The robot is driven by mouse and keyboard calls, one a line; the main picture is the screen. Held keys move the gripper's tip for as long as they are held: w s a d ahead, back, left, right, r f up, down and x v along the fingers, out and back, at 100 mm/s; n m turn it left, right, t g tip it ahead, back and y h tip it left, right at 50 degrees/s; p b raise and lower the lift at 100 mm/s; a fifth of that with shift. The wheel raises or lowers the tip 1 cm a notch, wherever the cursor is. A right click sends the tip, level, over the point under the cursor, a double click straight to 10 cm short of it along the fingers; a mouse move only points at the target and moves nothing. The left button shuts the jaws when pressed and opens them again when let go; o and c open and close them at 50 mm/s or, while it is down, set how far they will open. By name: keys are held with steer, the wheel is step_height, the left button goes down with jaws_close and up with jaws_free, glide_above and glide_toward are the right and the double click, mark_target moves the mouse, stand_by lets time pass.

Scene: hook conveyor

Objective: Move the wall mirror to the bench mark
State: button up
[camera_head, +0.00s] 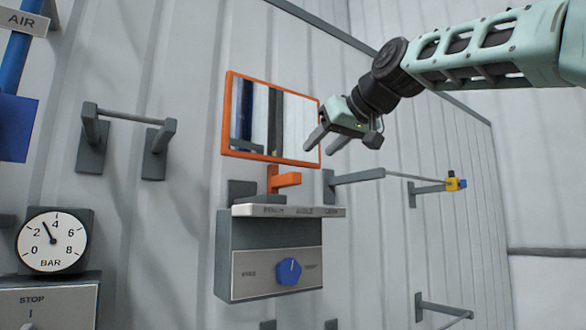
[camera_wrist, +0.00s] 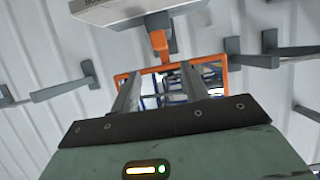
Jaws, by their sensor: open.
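The wall mirror (camera_head: 272,120) has an orange frame and stands tilted on an orange post with a stub (camera_head: 287,180) pointing right. Below it, a grey strip (camera_head: 245,212) carries small lettering; the left word seems to read BENCH, and the others are hard to read. My gripper (camera_head: 320,148) is open and empty at the mirror's right edge in the head view. In the wrist view my gripper (camera_wrist: 160,73) has its two fingers apart, with the mirror's orange frame (camera_wrist: 218,59) showing beyond and between them. I cannot tell whether they touch.
A grey box with a blue knob (camera_head: 289,271) sits under the strip. Grey wall brackets stand left (camera_head: 125,115) and right (camera_head: 355,177) of the mirror, the right one close below my gripper. A pressure gauge (camera_head: 52,240) is at lower left.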

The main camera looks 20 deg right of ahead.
mark_target(294, 172)
steer(key=p+x, duration=0.4)
steer(key=x, duration=0.7)
steer(key=shift+w+a+f, duration=0.1)
steer(key=shift+w+f, duration=0.05)
steer(key=shift+w, duration=0.2)
jaws_close()
